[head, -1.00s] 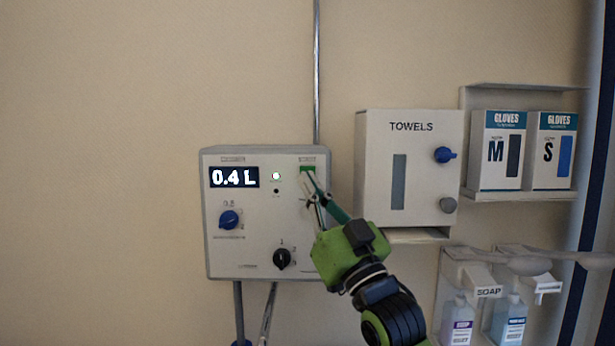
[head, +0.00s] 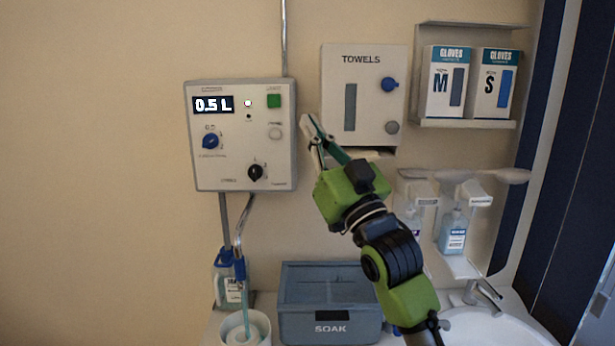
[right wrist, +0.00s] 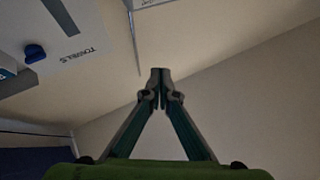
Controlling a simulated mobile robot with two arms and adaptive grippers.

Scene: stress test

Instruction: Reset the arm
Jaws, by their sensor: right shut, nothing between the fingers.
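My right gripper (head: 306,121) is shut and empty. In the head view its fingertips are in front of the wall, between the control box and the towel dispenser. In the right wrist view its fingertips (right wrist: 160,74) meet at the centre with nothing between them. The control box (head: 243,178) is to the left of the fingertips, with a display reading 0.5 L, a green button (head: 274,101), a blue knob (head: 210,142) and a black knob (head: 256,172). The fingertips look apart from the box. My left gripper is not in view.
The towel dispenser (head: 335,65) is just right of the fingertips. Glove boxes (head: 450,70) sit on a shelf at upper right. Soap dispensers (head: 453,228), a sink (head: 490,330), a blue SOAK bin (head: 328,300) and a cylindrical container (head: 232,333) are below. The wall at left is bare.

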